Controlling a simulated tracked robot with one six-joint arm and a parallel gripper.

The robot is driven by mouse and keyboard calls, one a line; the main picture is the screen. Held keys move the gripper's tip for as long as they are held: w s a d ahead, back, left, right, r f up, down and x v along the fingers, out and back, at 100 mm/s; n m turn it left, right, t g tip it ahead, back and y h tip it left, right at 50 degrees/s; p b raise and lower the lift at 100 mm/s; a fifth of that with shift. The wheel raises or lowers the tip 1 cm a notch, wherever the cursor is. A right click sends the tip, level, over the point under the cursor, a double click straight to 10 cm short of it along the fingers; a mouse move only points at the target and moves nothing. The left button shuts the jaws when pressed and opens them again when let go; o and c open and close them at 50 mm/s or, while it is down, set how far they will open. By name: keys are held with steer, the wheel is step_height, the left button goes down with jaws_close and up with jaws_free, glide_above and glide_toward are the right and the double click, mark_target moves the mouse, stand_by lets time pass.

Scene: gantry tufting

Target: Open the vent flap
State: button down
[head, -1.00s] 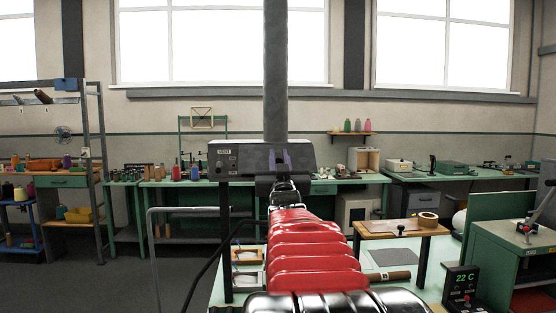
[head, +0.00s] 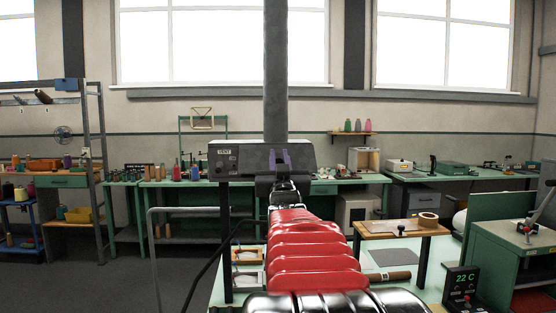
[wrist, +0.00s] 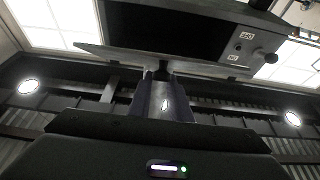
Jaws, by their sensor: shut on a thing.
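The vent box (head: 228,164), grey and labelled VENT, is mounted at the column ahead of me. It also shows from below in the wrist view (wrist: 245,50). The vent flap (wrist: 105,52) is a thin grey plate along the box, tilted away from it at its left end in the wrist view. My gripper (head: 279,160) is in front of the box, with its purplish fingers together. In the wrist view my gripper (wrist: 163,80) is shut on a small dark handle (wrist: 162,72) at the flap's edge. The fingers hide part of the handle.
A grey column (head: 276,75) rises behind the box. A green worktable with a small wooden stand (head: 400,228) and a temperature display (head: 462,283) is at the right. A bent metal rail (head: 151,235) stands at the left. Open floor lies farther left.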

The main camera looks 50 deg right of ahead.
steer(key=c, duration=1.7)
jaws_free()
steer(key=shift+o, duration=0.2)
steer(key=v, duration=1.3)
steer(key=shift+s+a+f, duration=0.25)
steer(key=shift+c, duration=0.3)
